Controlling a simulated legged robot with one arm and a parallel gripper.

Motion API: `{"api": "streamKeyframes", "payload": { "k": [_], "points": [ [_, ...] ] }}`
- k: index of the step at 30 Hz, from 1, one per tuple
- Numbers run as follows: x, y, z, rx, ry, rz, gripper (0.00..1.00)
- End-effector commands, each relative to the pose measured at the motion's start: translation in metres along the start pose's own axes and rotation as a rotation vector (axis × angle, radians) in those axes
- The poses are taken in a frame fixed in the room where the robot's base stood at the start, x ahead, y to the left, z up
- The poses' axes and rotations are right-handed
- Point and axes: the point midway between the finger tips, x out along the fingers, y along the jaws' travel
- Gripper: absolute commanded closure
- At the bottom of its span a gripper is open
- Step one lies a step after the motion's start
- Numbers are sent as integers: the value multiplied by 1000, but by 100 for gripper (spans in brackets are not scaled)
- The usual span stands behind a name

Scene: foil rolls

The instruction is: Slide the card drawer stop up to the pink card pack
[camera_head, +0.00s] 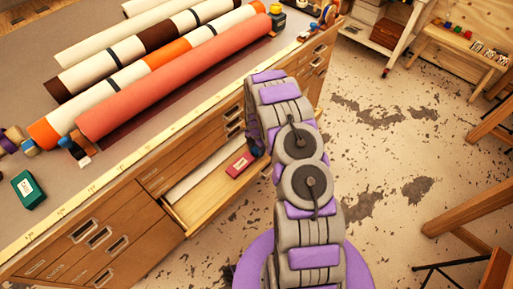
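A pink-red card pack (239,164) with a small pale label lies in the open drawer (189,215) at the front of the bench, near the drawer's right end. The drawer stop cannot be made out for sure; a long pale piece lies along the back of the drawer, left of the pack. My grey and purple arm rises in front of the bench and covers the drawer's right end. A dark bluish part at my arm's far end, likely my gripper (256,146), shows just right of the pack. Its fingers are mostly hidden behind my arm.
Several long rolls, one of them salmon (172,85), lie across the bench top. A green box (28,190) sits at its left. A yellow measuring strip runs along the front edge. Stools (470,235) stand at right; the worn floor between is clear.

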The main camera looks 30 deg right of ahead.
Motion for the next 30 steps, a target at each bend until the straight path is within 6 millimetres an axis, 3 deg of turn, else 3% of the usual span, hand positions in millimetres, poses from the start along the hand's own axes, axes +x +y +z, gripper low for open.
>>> {"api": "streamKeyframes", "payload": {
  "k": [2,16,30],
  "points": [
    [0,0,0,0,0,0,54],
    [0,0,0,0,0,0,99],
    [-3,0,-4,-2,2,-1,100]
  ]
}}
